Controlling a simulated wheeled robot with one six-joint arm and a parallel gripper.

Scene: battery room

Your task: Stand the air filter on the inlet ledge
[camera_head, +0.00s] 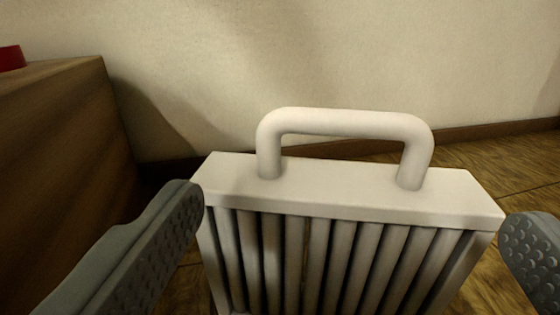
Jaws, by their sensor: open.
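The air filter (350,200) is a pale block with vertical pleats on its front and a rounded handle (345,122) on top. It appears upright in the middle of the view, and its lower end is cut off by the picture's bottom edge. My gripper (355,225) is open, with one grey finger at the filter's left and the other at its right. The left finger's tip is close to the filter's upper left corner; I cannot tell whether it touches. The right finger is partly out of the picture. I cannot make out the inlet ledge.
A brown wooden box or cabinet (60,170) stands at the left, with part of a red thing (11,57) on its top. A pale wall (400,50) with a dark skirting board (480,130) is behind. Bare wooden floor (525,170) shows at the right.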

